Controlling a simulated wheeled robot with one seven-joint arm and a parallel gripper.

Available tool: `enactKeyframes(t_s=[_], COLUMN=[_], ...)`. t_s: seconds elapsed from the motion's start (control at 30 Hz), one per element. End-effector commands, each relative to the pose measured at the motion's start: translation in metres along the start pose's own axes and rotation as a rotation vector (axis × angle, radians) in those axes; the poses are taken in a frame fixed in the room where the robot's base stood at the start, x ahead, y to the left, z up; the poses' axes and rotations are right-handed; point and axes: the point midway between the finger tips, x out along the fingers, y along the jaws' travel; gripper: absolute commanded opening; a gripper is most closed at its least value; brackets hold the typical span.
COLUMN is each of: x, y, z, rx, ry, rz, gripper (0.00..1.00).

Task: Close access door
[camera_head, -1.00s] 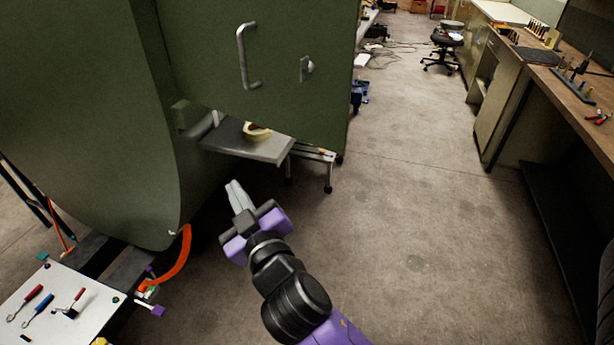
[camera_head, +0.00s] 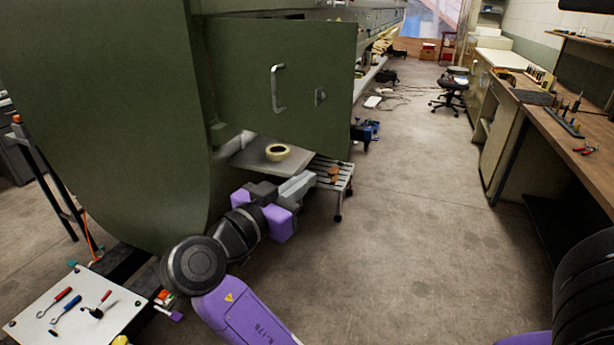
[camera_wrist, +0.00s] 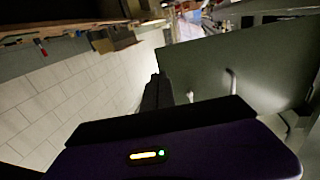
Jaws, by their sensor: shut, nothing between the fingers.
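The green access door (camera_head: 315,75) stands swung out from the green fuselage (camera_head: 110,110) in the head view. It carries a silver bar handle (camera_head: 278,88) and a small latch (camera_head: 320,96). My gripper (camera_head: 300,184) is shut and empty, below the door and apart from its handle. It points right, in front of the small shelf and the step stand. In the wrist view the door (camera_wrist: 245,65) fills the right side, with its handle (camera_wrist: 231,82) showing. The gripper's fingers (camera_wrist: 157,90) look dark there, to the left of the door.
A grey shelf (camera_head: 262,157) with a tape roll (camera_head: 278,152) juts out under the door. A wheeled metal stand (camera_head: 335,180) is beside it. A white tool board (camera_head: 75,310) is at lower left. Clear floor (camera_head: 420,220) lies right; a workbench (camera_head: 545,115) lines the far right.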

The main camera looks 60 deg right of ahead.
Motion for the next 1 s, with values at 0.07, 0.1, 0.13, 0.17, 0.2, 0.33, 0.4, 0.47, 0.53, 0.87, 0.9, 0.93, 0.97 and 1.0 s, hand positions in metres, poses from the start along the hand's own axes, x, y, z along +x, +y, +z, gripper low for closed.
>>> enactKeyframes(t_s=[0.07,0.1,0.13,0.17,0.2,0.33,0.4,0.47,0.53,0.87,0.9,0.93,0.97,1.0], x=[0.016,0.024,0.03,0.036,0.044,0.07,0.082,0.092,0.101,0.119,0.119,0.119,0.119,0.119], y=[0.001,0.001,0.002,0.001,0.001,0.001,0.001,0.001,0.001,-0.001,-0.001,-0.001,-0.001,-0.001], z=[-0.002,-0.002,-0.002,-0.002,-0.003,-0.002,-0.002,-0.003,-0.002,0.0,0.0,0.0,0.0,0.0], rx=[-0.002,-0.002,-0.003,-0.003,-0.003,-0.003,-0.003,-0.004,-0.003,-0.002,-0.002,-0.002,-0.002,-0.002], ry=[-0.001,0.0,-0.001,0.0,-0.001,-0.001,-0.001,0.0,-0.001,0.0,0.0,0.0,0.0,0.0], rz=[0.004,0.005,0.005,0.004,0.005,0.003,0.003,0.002,0.001,-0.003,-0.003,-0.003,-0.003,-0.003], gripper=[0.0,0.0,0.0,0.0,0.0,0.0,0.0,0.0,0.0,0.0,0.0,0.0,0.0,0.0])
